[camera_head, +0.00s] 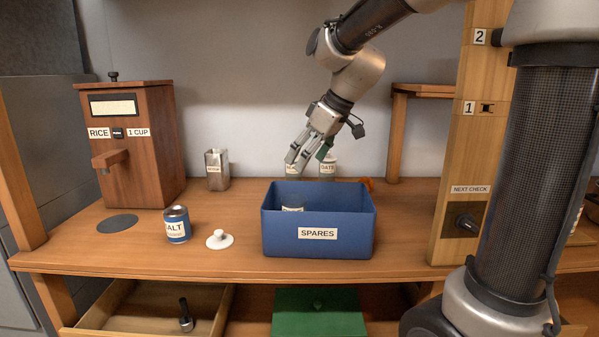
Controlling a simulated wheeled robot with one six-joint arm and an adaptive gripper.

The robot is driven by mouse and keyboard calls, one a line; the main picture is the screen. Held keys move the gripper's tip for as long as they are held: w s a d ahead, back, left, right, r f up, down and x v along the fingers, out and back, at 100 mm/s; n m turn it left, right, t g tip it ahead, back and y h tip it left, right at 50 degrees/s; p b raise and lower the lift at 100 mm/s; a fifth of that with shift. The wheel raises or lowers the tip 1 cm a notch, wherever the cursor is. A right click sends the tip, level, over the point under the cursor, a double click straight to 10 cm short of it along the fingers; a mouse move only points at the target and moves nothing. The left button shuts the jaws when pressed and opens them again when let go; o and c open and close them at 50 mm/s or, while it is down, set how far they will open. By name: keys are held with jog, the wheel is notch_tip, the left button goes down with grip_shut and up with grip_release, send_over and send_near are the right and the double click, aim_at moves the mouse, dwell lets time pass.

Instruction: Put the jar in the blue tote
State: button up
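The blue tote (274,236), labelled SPARES, stands at the middle of the wooden counter. A pale labelled object, perhaps a jar (292,208), shows inside the tote; its lower part is hidden by the front wall. A blue and white jar (178,225) with a label ending in ALT stands upright left of the tote. Two more labelled jars stand behind the tote, one reading OATS (328,168), the other (292,169) partly covered by my fingers. My gripper (306,159) is above the tote's back part, pointing down, with its fingers apart and nothing visible between them.
A white knobbed lid (219,239) lies between the salt jar and the tote. A wooden rice dispenser (140,145) and a metal canister (216,170) stand at the left. A wooden post (455,160) rises at the right. An open drawer (140,308) is below the counter.

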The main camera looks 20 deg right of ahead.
jog(key=v, duration=0.7)
jog(key=s+d+f+m+h, duration=0.2)
jog(key=s+d+f+m, duration=0.2)
jog(key=s, duration=0.7)
jog(key=s+d+f+m+h, duration=0.2)
jog(key=s+d+f+m, duration=0.2)
jog(key=s, duration=0.6)
notch_tip(320, 180, down, 3)
jog(key=shift+s+d+f, duration=0.1)
jog(key=shift+s+d, duration=0.25)
jog(key=shift+d, duration=0.65)
